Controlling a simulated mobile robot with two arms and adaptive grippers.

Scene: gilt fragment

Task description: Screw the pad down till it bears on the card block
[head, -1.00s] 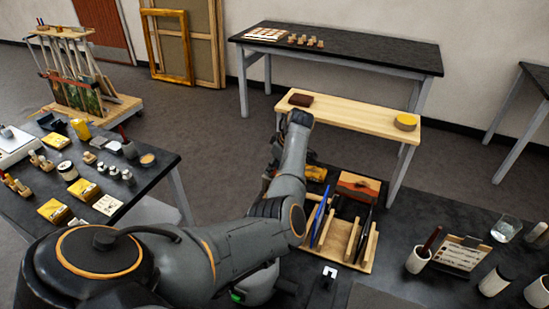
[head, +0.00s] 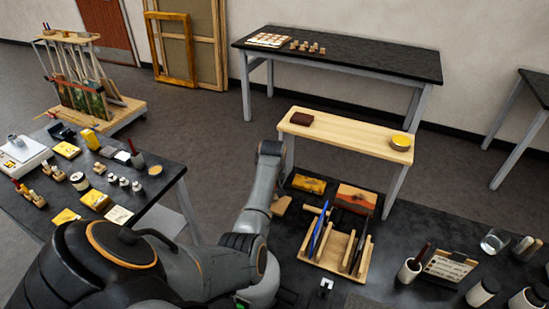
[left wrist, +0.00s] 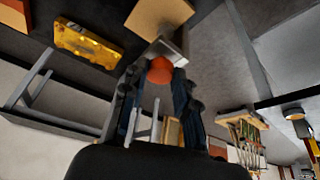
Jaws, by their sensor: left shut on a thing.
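My left gripper (left wrist: 158,95) is seen in the left wrist view, its two dark fingers closed around a rounded orange-red piece (left wrist: 160,70). A grey metal part (left wrist: 171,48) lies just beyond that piece, close to a tan block (left wrist: 158,16) that looks like the card block. Whether the metal part touches the block, and where the pad is, I cannot tell. In the head view the tan block (head: 282,205) shows partly beside my left arm, which hides the left gripper. My right gripper is in neither view.
A yellow case (head: 308,184) lies on the black table right of the tan block. A wooden rack (head: 331,262) with blue and dark tools stands in front. A wooden bench (head: 345,134) stands behind. A cluttered side table (head: 150,180) is at left.

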